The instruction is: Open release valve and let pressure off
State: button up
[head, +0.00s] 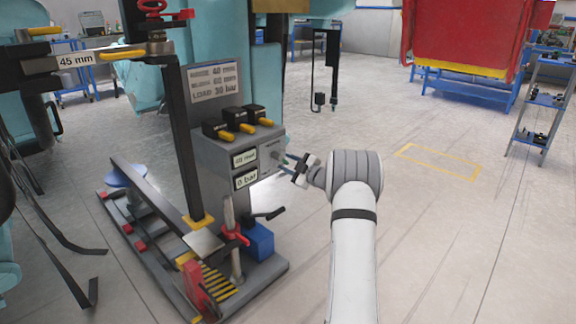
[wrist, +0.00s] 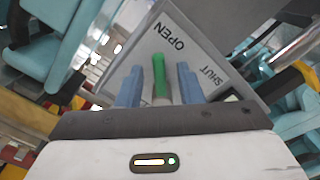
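The release valve's green lever (wrist: 159,75) shows in the wrist view, on a grey panel marked OPEN and SHUT. It lies between the two blue fingers of my gripper (wrist: 160,86), with a gap on each side. Which mark the lever points to is hard to tell. In the head view my gripper (head: 284,163) is at the right side of the grey machine (head: 218,155), and the lever is too small to make out. A lower display (head: 245,178) seems to read 0 bar; the one above it (head: 244,158) is hard to read.
A sign (head: 214,82) on the machine lists a load of 30 bar. Several black switches with yellow levers (head: 240,127) sit on top. A black crank handle (head: 268,213) juts out low on the right. The floor (head: 450,230) to the right is clear.

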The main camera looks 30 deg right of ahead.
jog(key=shift+s+d, duration=0.1)
jog(key=shift+s+d+p, duration=0.2)
jog(key=shift+s+p, duration=0.1)
jog(key=p+v, duration=0.2)
jog(key=v, duration=0.5)
jog(key=shift+a, duration=0.15)
